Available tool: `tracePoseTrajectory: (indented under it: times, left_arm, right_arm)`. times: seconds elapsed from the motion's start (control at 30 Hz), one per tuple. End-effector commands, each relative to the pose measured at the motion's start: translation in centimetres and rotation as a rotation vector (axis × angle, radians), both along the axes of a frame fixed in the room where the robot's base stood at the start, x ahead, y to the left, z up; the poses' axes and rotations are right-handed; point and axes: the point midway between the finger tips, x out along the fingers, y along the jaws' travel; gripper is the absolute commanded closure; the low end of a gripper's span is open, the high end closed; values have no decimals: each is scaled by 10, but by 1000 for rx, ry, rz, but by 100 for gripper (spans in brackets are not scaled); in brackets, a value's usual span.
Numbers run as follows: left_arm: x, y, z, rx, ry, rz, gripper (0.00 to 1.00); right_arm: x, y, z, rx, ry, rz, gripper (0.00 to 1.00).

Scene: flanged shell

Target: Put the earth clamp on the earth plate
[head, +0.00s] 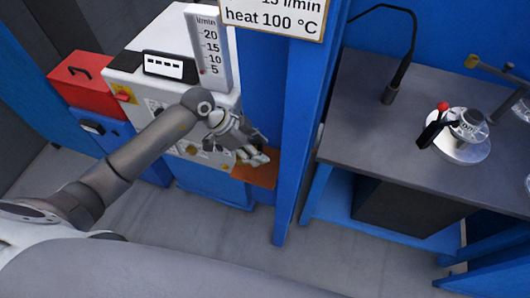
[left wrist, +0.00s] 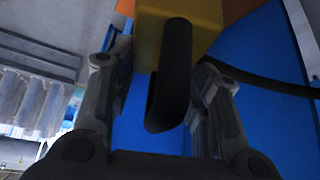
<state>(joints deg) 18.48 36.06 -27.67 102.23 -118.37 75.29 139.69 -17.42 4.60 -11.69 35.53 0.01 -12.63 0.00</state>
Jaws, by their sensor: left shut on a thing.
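The earth plate is an orange-brown copper-coloured plate (head: 262,173) low beside the blue post in the head view. A strip of orange also shows at the top of the left wrist view (left wrist: 240,8). My left gripper (head: 256,158) is over this plate. In the left wrist view my left gripper (left wrist: 165,95) is shut on the earth clamp, a yellow block (left wrist: 195,28) with a black curved handle (left wrist: 172,80). The gripper mostly hides the clamp in the head view. Whether the clamp touches the plate cannot be told. My right gripper is not in view.
A black cable (left wrist: 270,87) runs right from the clamp. The white welding machine (head: 140,82) with a flow gauge (head: 208,55) stands left of the plate. A blue post (head: 303,130) rises close at its right. A grey bench (head: 365,115) holds a round metal fixture (head: 462,148).

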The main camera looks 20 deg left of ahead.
Motion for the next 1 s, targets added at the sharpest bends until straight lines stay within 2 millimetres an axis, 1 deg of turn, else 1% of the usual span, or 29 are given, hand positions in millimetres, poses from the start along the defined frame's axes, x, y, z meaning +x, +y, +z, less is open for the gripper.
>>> tracePoseTrajectory:
  times: [0.03,0.1,0.27,0.47,0.57,0.7,0.8,1.0]
  left_arm:
    - [6,-5,-4,-5,-1,3,99]
    - [12,-9,-13,-5,-3,2,99]
    - [21,-14,-26,-4,-5,1,99]
    - [27,-18,-35,-3,-3,1,99]
    - [26,-18,-48,-3,0,2,99]
    - [26,-18,-62,-3,-3,1,99]
    - [27,-18,-66,-3,-4,1,99]
    - [27,-18,-66,-3,-4,1,99]
  right_arm:
    - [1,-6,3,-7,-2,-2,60]
    - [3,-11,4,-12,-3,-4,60]
    - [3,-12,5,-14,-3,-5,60]
    - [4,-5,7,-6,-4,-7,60]
    - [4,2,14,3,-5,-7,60]
    - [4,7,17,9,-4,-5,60]
    - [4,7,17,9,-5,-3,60]
    - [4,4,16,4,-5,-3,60]
